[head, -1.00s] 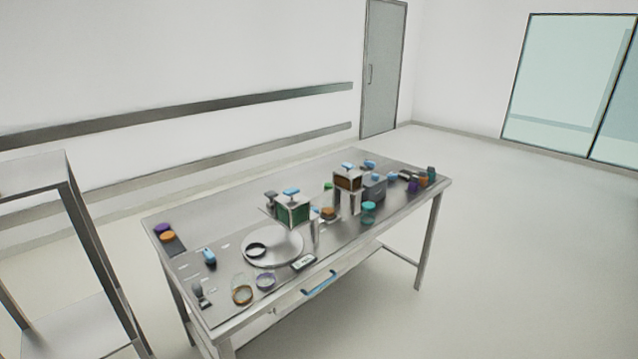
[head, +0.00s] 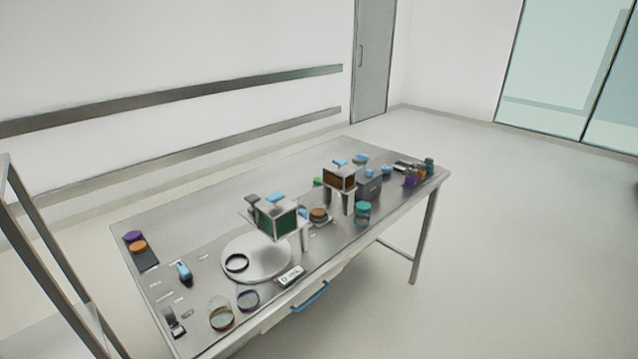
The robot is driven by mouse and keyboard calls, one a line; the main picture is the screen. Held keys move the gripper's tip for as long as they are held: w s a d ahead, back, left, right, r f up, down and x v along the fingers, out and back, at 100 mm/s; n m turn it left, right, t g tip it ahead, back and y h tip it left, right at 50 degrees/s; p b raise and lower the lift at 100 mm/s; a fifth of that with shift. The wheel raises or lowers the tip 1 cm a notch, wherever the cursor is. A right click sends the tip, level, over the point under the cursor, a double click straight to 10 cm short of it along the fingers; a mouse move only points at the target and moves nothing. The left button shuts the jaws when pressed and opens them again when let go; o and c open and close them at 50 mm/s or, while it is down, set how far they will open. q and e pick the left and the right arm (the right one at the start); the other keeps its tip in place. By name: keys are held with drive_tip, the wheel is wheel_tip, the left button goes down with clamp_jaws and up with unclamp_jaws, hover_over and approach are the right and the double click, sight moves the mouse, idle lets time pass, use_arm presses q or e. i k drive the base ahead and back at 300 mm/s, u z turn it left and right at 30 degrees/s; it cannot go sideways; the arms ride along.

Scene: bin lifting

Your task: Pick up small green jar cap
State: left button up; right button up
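A small green object (head: 318,182), which looks like the green jar cap, lies on the metal table (head: 205,210) left of the stand with the brown-fronted box. It is tiny in the head view and partly crowded by nearby items, so its shape is unclear. A jar with a teal-green lid (head: 363,207) stands near the table's front edge, right of the middle. Neither of my grippers is in view.
A green-fronted box (head: 276,220) stands above a round white plate (head: 240,259). A brown-fronted box (head: 340,178) stands on legs. Jars and rings line the front edge. A metal frame (head: 45,255) stands at left. The floor right of the table is clear.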

sight(318, 207)
drive_tip(key=z, duration=0.45)
drive_tip(key=i, duration=0.65)
drive_tip(key=z, duration=0.5)
